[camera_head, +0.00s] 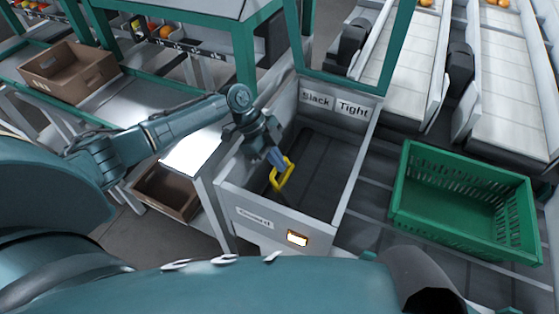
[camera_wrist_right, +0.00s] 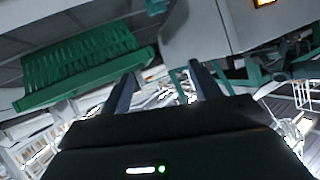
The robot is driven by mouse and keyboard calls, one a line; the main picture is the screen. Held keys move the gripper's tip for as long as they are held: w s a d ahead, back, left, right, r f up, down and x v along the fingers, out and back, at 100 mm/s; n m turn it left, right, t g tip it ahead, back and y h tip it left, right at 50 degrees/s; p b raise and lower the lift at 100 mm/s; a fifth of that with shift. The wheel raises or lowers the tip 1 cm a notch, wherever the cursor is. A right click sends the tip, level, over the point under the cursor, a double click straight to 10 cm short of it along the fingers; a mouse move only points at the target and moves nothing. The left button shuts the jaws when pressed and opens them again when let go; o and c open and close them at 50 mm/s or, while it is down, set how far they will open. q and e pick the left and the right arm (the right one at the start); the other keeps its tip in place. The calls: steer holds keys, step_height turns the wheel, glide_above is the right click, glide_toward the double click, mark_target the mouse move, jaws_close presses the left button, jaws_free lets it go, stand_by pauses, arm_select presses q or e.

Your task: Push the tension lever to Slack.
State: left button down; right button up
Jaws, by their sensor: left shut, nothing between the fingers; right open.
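The tension lever shows in the head view as a yellow loop handle (camera_head: 282,176) inside a grey, open-topped machine housing. Labels reading Slack (camera_head: 317,97) and Tight (camera_head: 352,108) sit on the housing's back wall, Slack at the left. My left gripper (camera_head: 277,159) comes in from above left, its shut fingers at the top of the yellow handle. I cannot tell if they touch it. The lever's lower end is hidden in the dark housing. My right gripper (camera_wrist_right: 165,78) shows in the right wrist view, open and empty, away from the lever.
The housing's front wall (camera_head: 255,208) has a lit orange indicator (camera_head: 297,238). A green crate (camera_head: 397,203) stands to the right; it also shows in the right wrist view (camera_wrist_right: 80,72). A cardboard box (camera_head: 68,75) is on the left bench. White conveyors (camera_head: 510,85) run behind.

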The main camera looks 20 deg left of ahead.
arm_select(q)
step_height(320, 180, up, 9)
steer(key=a+p, duration=0.2)
steer(key=shift+a, duration=0.2)
